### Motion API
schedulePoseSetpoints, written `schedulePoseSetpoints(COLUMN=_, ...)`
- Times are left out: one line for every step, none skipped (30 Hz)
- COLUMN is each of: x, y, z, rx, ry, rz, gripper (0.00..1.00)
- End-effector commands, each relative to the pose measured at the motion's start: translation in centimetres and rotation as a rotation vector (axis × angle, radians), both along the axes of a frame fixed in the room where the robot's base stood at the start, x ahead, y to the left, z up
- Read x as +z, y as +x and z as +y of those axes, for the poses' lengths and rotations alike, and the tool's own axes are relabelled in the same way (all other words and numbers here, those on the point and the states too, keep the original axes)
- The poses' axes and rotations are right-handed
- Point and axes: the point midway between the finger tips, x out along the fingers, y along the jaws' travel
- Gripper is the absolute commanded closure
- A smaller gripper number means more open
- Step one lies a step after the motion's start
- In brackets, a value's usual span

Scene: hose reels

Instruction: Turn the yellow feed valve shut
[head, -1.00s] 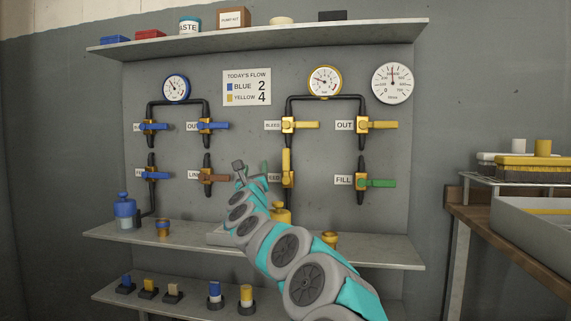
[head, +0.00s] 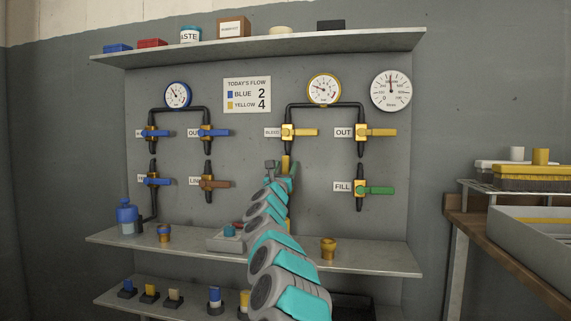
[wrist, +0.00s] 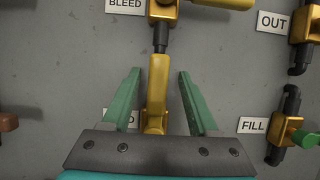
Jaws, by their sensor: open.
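The yellow feed valve's lever (wrist: 157,92) stands upright, in line with its black pipe, in the wrist view. Its lower hub is at the gripper's palm edge, and its label is mostly hidden behind the left finger. My gripper (wrist: 160,76) is open, with one green finger on each side of the lever and a gap visible on both sides. I cannot tell how deep the fingers reach.
The yellow bleed valve (head: 298,132) is just above, its lever level. The yellow out valve (head: 376,132) and green-levered fill valve (head: 374,190) are to the right. The brown-levered valve (head: 214,184) is to the left.

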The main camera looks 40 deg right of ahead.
Motion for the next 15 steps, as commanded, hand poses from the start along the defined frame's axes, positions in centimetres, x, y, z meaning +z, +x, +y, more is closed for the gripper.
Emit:
schedulePoseSetpoints(x=0.15, y=0.33, z=-0.20, rx=0.000, ry=-0.001, rz=0.003, gripper=0.40)
schedulePoseSetpoints(x=0.14, y=0.51, z=-0.29, rx=0.002, ry=-0.001, rz=0.004, gripper=0.40)
schedulePoseSetpoints(x=0.16, y=0.70, z=-0.40, rx=0.002, ry=-0.001, rz=0.006, gripper=0.40)
schedulePoseSetpoints(x=0.23, y=0.78, z=-0.49, rx=0.003, ry=-0.001, rz=0.006, gripper=0.40)
schedulePoseSetpoints(x=0.30, y=0.83, z=-0.58, rx=0.003, ry=-0.001, rz=0.005, gripper=0.40)
schedulePoseSetpoints(x=0.41, y=0.88, z=-0.69, rx=0.003, ry=-0.001, rz=0.003, gripper=0.40)
schedulePoseSetpoints(x=0.48, y=0.90, z=-0.75, rx=0.002, ry=-0.001, rz=0.002, gripper=0.40)
schedulePoseSetpoints(x=0.52, y=0.93, z=-0.80, rx=0.002, ry=-0.001, rz=0.002, gripper=0.40)
schedulePoseSetpoints(x=0.56, y=0.96, z=-0.85, rx=0.003, ry=-0.001, rz=0.001, gripper=0.40)
schedulePoseSetpoints(x=0.57, y=0.98, z=-0.87, rx=0.003, ry=-0.001, rz=0.001, gripper=0.40)
schedulePoseSetpoints(x=0.58, y=1.00, z=-0.89, rx=0.003, ry=-0.001, rz=0.001, gripper=0.40)
schedulePoseSetpoints(x=0.58, y=1.02, z=-0.90, rx=0.004, ry=-0.001, rz=0.001, gripper=0.40)
schedulePoseSetpoints(x=0.58, y=1.03, z=-0.91, rx=0.004, ry=-0.001, rz=0.001, gripper=0.40)
schedulePoseSetpoints(x=0.56, y=1.05, z=-0.91, rx=0.004, ry=-0.001, rz=0.001, gripper=0.40)
schedulePoseSetpoints(x=0.55, y=1.05, z=-0.91, rx=0.004, ry=-0.001, rz=0.001, gripper=0.40)
